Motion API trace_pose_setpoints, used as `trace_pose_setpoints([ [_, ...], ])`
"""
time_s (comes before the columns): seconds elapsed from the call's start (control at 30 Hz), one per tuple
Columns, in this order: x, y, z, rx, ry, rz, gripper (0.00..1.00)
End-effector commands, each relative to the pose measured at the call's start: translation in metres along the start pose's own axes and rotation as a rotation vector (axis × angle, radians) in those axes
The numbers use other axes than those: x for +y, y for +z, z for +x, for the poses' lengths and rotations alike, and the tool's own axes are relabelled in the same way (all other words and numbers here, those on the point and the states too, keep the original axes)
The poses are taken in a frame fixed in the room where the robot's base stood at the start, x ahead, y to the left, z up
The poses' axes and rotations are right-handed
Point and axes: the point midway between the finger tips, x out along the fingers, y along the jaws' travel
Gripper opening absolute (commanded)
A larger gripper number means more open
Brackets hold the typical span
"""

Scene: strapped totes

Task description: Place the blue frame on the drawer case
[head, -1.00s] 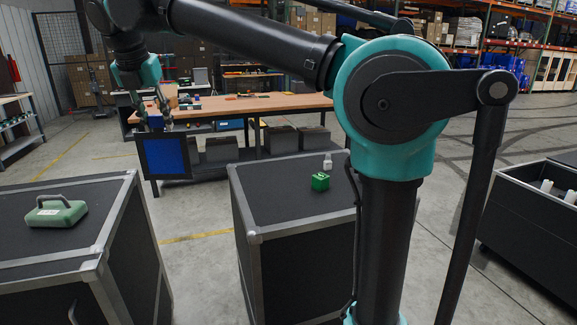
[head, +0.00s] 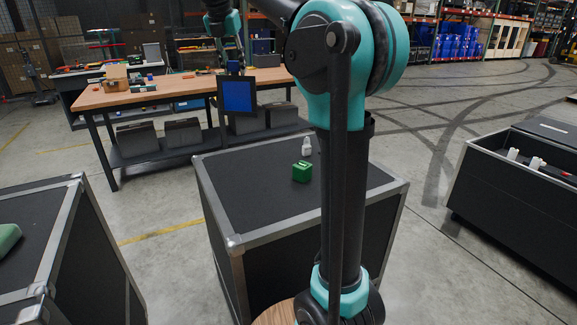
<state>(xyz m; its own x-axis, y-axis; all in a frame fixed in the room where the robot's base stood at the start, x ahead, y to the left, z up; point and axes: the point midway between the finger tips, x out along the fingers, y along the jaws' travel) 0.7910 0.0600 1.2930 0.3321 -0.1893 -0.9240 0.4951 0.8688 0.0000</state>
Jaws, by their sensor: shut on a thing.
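The blue frame (head: 238,97), a square blue panel with a dark border, hangs upright below my gripper (head: 234,69). My gripper is shut on its top edge and holds it in the air, seen in front of the workbench and beyond the middle case. The dark middle case (head: 255,208) has metal edges and a flat top.
A wooden-topped workbench (head: 172,92) stands behind, with tools on it and grey bins below. Another case (head: 75,245) with a green item (head: 8,238) is at left. An open dark container (head: 515,193) with white items is at right. Clear floor lies between them.

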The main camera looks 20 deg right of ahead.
Motion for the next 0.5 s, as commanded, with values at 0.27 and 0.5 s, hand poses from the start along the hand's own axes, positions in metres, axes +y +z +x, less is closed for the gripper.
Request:
trace_pose_setpoints([
  [0.27, -0.045, 0.035, 0.013, -0.002, -0.026, 0.064, 0.00],
  [0.5, -0.047, 0.021, 0.052, -0.002, -0.027, 0.066, 0.00],
])
